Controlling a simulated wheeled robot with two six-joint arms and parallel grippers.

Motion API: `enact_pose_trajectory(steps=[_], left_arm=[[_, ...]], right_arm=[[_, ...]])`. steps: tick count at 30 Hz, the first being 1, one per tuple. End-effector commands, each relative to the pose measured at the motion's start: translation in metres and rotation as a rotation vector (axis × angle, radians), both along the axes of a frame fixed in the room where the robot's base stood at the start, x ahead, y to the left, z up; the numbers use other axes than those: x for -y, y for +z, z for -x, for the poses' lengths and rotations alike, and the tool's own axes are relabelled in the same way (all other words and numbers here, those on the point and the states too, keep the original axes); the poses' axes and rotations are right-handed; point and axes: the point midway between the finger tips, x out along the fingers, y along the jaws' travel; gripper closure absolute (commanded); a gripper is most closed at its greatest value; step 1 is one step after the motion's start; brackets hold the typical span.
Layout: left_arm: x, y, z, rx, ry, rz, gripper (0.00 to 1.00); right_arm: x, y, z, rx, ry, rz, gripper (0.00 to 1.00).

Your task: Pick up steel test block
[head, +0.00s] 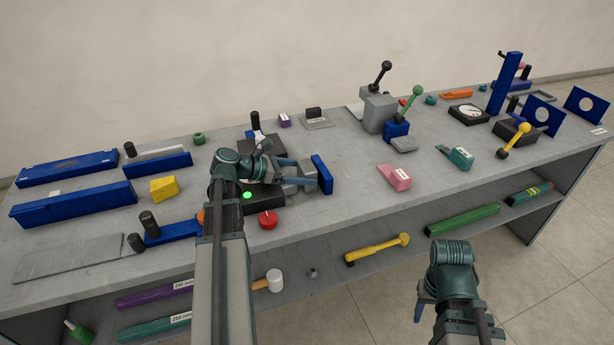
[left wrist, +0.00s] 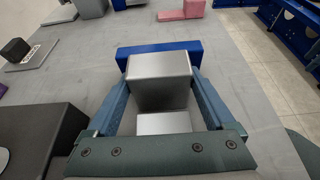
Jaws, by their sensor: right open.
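A grey steel test block (left wrist: 158,68) stands between the fingers of my left gripper (left wrist: 160,88) in the left wrist view. The fingers lie along its two sides with no clear gap, so the gripper looks shut on it. In the head view my left gripper (head: 306,169) reaches right over the table, and the block is partly hidden by its fingers. A smaller grey face (left wrist: 164,123) shows nearer the palm. My right gripper (head: 424,302) is in front of the table, low and away from the block, and appears empty and open.
A blue upright plate (head: 322,174) stands just beyond the block. A dark base (head: 265,199) and a red knob (head: 268,219) are close to the left arm. A pink wedge (head: 395,177) lies to the right, with clear tabletop between. A lower shelf holds several tools.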

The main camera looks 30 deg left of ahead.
Motion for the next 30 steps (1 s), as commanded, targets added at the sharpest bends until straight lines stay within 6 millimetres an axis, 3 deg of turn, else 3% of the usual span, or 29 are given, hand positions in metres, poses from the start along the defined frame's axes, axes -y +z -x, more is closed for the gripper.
enact_pose_trajectory(steps=[1,10,22,30], left_arm=[[0.0,0.0,0.0,0.0,0.0,0.0,0.49],[0.0,0.0,0.0,0.0,0.0,0.0,1.0],[0.0,0.004,0.0,0.002,0.0,0.001,1.0],[0.0,0.026,0.0,0.002,0.0,0.002,1.0]], right_arm=[[0.0,0.0,0.0,0.0,0.0,0.0,0.5],[0.0,0.0,0.0,0.0,0.0,0.0,0.5],[0.0,0.003,0.0,0.0,0.0,0.0,0.5],[0.0,0.025,0.0,0.0,0.0,0.0,0.5]])
